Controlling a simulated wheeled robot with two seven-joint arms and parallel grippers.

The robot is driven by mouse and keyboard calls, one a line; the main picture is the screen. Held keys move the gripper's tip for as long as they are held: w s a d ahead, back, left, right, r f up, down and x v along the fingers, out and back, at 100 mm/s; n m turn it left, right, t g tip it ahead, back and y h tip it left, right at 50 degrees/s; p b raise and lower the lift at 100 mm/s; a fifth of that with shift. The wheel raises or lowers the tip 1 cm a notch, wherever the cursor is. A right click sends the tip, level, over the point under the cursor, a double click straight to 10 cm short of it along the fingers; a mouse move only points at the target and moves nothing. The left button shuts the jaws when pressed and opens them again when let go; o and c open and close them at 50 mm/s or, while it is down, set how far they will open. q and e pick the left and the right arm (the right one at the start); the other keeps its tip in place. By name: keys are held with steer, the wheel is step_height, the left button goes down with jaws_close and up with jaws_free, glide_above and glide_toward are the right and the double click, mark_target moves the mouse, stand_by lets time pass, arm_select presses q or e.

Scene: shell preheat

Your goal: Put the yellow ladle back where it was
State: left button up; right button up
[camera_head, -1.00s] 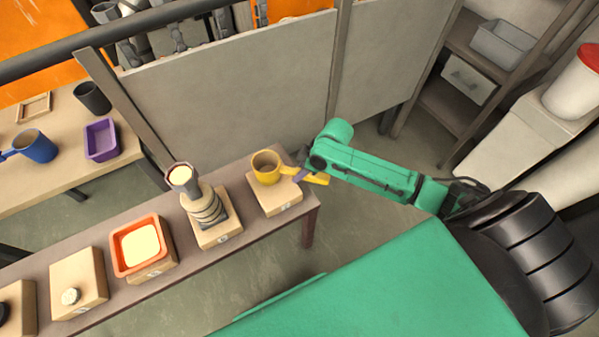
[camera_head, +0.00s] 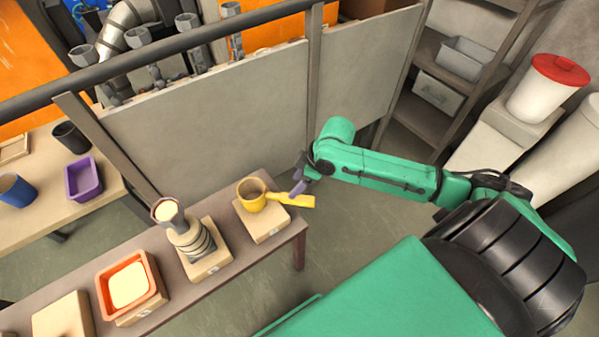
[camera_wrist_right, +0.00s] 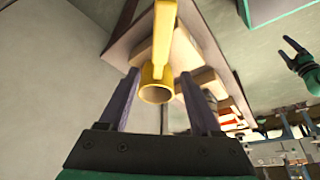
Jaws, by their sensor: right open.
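The yellow ladle (camera_head: 252,196) rests on a wooden block (camera_head: 266,227) at the right end of the long narrow table. Its handle points right, past the block's edge. My right gripper (camera_head: 298,188) is open beside the handle, apart from the block. In the right wrist view the ladle (camera_wrist_right: 157,92) shows between and beyond the two spread fingers of the right gripper (camera_wrist_right: 160,85), with no grip on it. My left gripper (camera_wrist_right: 292,50) shows at the right of the wrist view with its fingers apart. It is not in the head view.
Left along the table (camera_head: 60,282) stand a stacked ringed piece (camera_head: 190,240) with a cup on top and an orange tray (camera_head: 104,290). A grey partition (camera_head: 220,120) stands behind. A second table (camera_head: 100,200) holds a purple tray (camera_head: 83,180) and cups.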

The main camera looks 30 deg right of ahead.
steer(key=v, duration=0.2)
steer(key=shift+s+d+r, duration=0.1)
steer(key=shift+r, duration=0.15)
